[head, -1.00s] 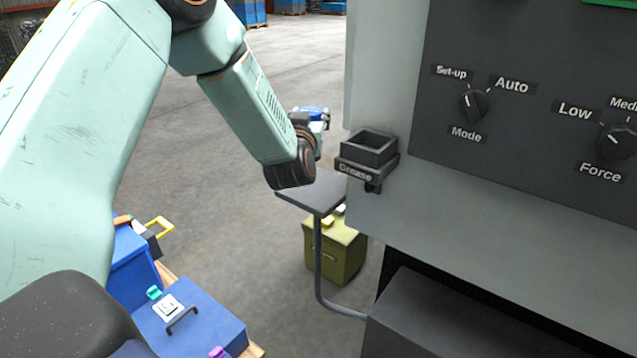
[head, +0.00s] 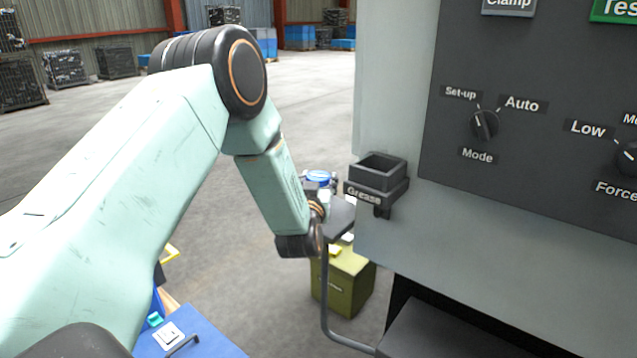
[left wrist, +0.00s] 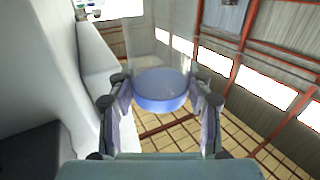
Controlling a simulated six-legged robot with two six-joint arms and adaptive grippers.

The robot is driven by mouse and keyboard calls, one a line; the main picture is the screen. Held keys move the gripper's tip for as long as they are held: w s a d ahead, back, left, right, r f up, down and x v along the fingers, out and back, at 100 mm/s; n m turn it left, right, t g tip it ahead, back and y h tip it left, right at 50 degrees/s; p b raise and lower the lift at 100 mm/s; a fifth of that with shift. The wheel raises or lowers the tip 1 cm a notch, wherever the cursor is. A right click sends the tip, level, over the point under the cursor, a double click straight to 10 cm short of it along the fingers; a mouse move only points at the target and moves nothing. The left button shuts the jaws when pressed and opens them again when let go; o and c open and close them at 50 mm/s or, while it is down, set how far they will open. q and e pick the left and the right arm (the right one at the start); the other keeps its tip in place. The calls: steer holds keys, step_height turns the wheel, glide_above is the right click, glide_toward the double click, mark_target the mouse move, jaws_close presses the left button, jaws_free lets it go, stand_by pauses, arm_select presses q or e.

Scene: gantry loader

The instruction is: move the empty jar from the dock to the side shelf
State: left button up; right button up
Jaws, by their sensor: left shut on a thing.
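My left gripper (head: 319,189) is shut on the jar, which is clear with a blue end (left wrist: 161,91) between the fingers in the left wrist view. In the head view the jar's blue end (head: 320,176) shows just past my left wrist, partly hidden. The side shelf (head: 342,216), a small dark plate on a bent post, is close to the gripper and partly covered by my wrist. I cannot tell whether the jar touches it. The dock (head: 378,172), a dark square holder marked "Grease", is empty on the machine's side. My right gripper is out of view.
The grey machine (head: 400,235) with its dial panel (head: 530,110) fills the right side. An olive box (head: 342,282) stands on the floor below the shelf. A blue case (head: 205,335) is at lower left. Open floor (head: 230,285) lies between.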

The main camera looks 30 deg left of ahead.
arm_select(q)
steer(key=o, duration=1.2)
steer(key=shift+s+r, duration=0.2)
steer(key=shift+c, duration=0.2)
steer(key=shift+w+f, duration=0.2)
steer(key=p+v, duration=0.2)
steer(key=v, duration=1)
steer(key=s+d+f+m+g+h, duration=0.1)
steer(key=s+d+f+g+h, duration=0.25)
steer(key=s+f, duration=0.4)
steer(key=s+d+f+m+g+h, duration=0.2)
steer(key=s+d+f+g, duration=0.2)
steer(key=f, duration=0.7)
steer(key=s+d+f+g, duration=0.2)
steer(key=s+f+g, duration=0.1)
steer(key=s, duration=0.5)
steer(key=s+d+f+m+g+h, duration=0.1)
steer(key=s+f+g, duration=0.1)
steer(key=s, duration=0.6)
steer(key=s+d+f+g+h, duration=0.1)
steer(key=s+d+f+g, duration=0.1)
steer(key=s, duration=0.6)
steer(key=shift+d+f+m+g, duration=0.35)
steer(key=shift+f+g, duration=0.45)
steer(key=shift+g, duration=0.25)
